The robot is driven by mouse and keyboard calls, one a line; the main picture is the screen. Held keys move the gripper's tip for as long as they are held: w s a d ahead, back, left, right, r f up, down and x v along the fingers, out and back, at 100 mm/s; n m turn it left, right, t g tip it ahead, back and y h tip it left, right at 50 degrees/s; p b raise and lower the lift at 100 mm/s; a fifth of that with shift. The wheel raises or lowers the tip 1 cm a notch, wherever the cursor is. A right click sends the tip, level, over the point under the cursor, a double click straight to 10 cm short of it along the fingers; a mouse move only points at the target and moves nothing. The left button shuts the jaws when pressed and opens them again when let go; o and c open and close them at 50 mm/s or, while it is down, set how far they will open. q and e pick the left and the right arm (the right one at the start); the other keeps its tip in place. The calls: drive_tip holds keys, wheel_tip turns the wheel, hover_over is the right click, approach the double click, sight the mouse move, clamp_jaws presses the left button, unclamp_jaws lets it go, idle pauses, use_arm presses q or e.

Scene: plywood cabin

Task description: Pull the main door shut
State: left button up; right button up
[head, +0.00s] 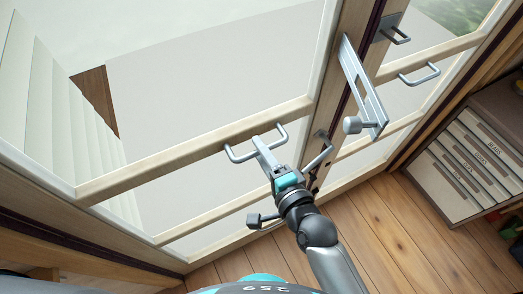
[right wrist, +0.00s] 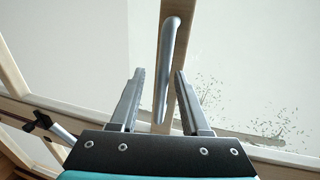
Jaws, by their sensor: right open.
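The main door appears to be the large wood-framed glazed panel (head: 150,172) that fills the left and middle of the head view. A grey U-shaped handle (head: 241,157) is fixed to its wooden crossbar. My right gripper (head: 264,150) is at this handle, reaching up from below. In the right wrist view the handle bar (right wrist: 168,65) runs between the two open fingers (right wrist: 158,100), with a gap visible on each side. I cannot tell how deep the bar sits between them. My left gripper is not in view.
A flat metal bracket (head: 362,85) and a grey knob (head: 352,125) project right of the handle. Another glazed frame with a handle (head: 420,74) stands further right. A labelled drawer cabinet (head: 470,160) is at the right. The plank floor (head: 400,235) before it is clear.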

drive_tip(key=shift+s, duration=0.1)
drive_tip(key=b+v, duration=0.1)
drive_tip(key=v, duration=1.4)
drive_tip(key=shift+d, duration=0.1)
drive_tip(key=s+d+f+n+g+h+b, duration=0.1)
drive_tip(key=d+f+n+g+b, duration=0.15)
drive_tip(key=f, duration=0.95)
drive_tip(key=s+d+f+n+g+h+b, duration=0.1)
drive_tip(key=s+d+f+n+h+b, duration=0.15)
drive_tip(key=f, duration=0.95)
drive_tip(key=d+f+n+g+h+b, duration=0.1)
drive_tip(key=d+f+n+g+b, duration=0.2)
drive_tip(key=f, duration=0.9)
drive_tip(key=s+d+f+n+g+h+b, duration=0.1)
drive_tip(key=s+f+n+g+b, duration=0.1)
drive_tip(key=s+f, duration=0.3)
drive_tip(key=s+d+f+n+g+h+b, duration=0.1)
drive_tip(key=s+f, duration=0.4)
drive_tip(key=f, duration=0.5)
drive_tip(key=s+d+f+n+g+h+b, duration=0.1)
drive_tip(key=s+d+f+n+g+b, duration=0.2)
drive_tip(key=s+f+b, duration=0.2)
wheel_tip(320, 180, down, 4)
drive_tip(key=shift+s+r+n+b, duration=0.25)
drive_tip(key=shift+s+n+b, duration=0.05)
drive_tip(key=shift+s+n, duration=0.1)
